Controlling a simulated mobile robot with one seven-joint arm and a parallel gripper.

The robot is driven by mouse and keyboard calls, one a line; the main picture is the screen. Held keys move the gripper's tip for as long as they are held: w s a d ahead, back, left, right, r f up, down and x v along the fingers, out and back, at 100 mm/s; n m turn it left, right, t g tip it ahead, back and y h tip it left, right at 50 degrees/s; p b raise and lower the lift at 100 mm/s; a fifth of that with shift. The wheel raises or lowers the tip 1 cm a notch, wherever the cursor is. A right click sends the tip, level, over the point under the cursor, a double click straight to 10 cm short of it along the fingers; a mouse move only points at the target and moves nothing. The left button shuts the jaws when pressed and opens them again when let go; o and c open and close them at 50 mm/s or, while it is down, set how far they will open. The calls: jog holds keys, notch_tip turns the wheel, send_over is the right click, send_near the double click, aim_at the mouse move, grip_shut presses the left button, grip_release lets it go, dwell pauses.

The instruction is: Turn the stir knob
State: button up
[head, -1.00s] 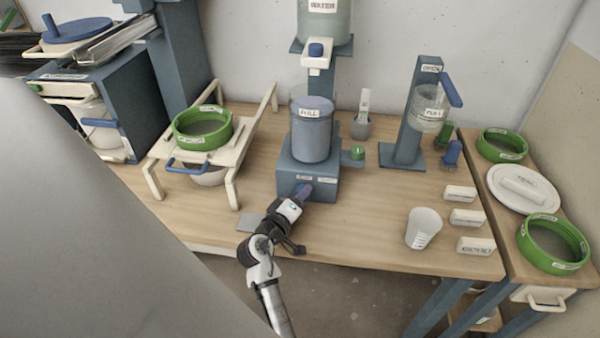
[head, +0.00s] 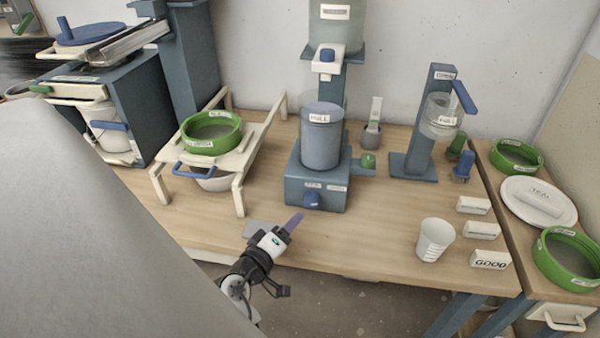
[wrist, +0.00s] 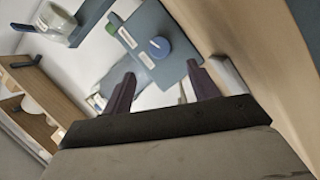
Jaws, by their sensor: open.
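The stir knob (head: 312,200) is a small blue round knob on the front of the blue-grey stirrer base (head: 330,192). It also shows in the wrist view (wrist: 160,47), ahead of the fingers. A bucket marked FULL (head: 321,140) stands on the base. My gripper (head: 293,222) is in front of and slightly left of the base, apart from the knob. In the wrist view its two dark purple fingers (wrist: 160,90) are spread with nothing between them.
A water tank (head: 335,28) hangs above the bucket. A green knob (head: 367,160) sticks out right of the base. A white cup (head: 434,238) and label blocks stand to the right. A cream stand with a green sieve (head: 211,133) is left. The table front is mostly clear.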

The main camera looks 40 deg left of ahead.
jog(key=v, duration=0.3)
jog(key=shift+s+d+r, duration=0.1)
jog(key=shift+s, duration=0.3)
